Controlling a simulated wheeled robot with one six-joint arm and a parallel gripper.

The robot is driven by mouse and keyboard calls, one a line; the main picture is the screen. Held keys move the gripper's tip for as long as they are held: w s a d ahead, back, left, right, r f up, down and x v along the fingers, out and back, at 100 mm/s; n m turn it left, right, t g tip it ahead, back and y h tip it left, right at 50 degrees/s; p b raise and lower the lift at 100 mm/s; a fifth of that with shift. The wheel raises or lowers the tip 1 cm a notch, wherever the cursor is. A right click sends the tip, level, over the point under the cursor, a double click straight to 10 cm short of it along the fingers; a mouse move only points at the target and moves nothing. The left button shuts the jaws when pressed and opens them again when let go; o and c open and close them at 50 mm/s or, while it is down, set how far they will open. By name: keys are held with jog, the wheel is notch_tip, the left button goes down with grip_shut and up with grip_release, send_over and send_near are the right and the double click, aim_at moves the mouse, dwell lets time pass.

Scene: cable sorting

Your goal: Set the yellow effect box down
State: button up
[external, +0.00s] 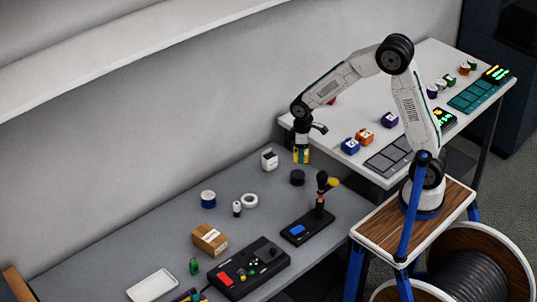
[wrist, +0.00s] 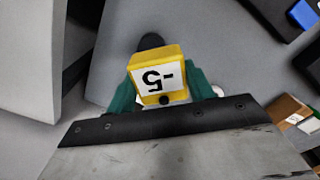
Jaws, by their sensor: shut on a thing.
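The yellow effect box (external: 301,158) is held in my gripper (external: 302,150) at the far right end of the grey desk, close to the white table. In the wrist view the yellow box (wrist: 158,75) shows a white label with a dark "5" and a dash, upside down. The green fingers of my gripper (wrist: 160,90) are shut on its two sides. The underside of the box is hidden, and I cannot tell whether it touches a surface.
On the grey desk (external: 130,245), a white box (external: 269,161) and a black puck (external: 297,178) are nearby. The white table (external: 335,122) holds blue (external: 350,146), orange (external: 364,136) and purple (external: 390,120) boxes and a dark tray (external: 388,158).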

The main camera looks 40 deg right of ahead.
jog(key=n, duration=0.2)
send_over(275, 205)
jog(key=s+d, duration=0.1)
jog(key=s, duration=0.1)
notch_tip(275, 205, down, 3)
jog(key=w+a+m, duration=0.1)
jog(key=w, duration=0.1)
jog(key=shift+m, duration=0.3)
notch_tip(275, 205, down, 10)
jog(key=shift+s+r, duration=0.1)
jog(key=shift+s, duration=0.05)
jog(key=o, duration=1)
jog(key=shift+f, duration=0.2)
jog(key=shift+o, duration=0.2)
notch_tip(275, 205, up, 12)
jog(key=shift+r, duration=0.2)
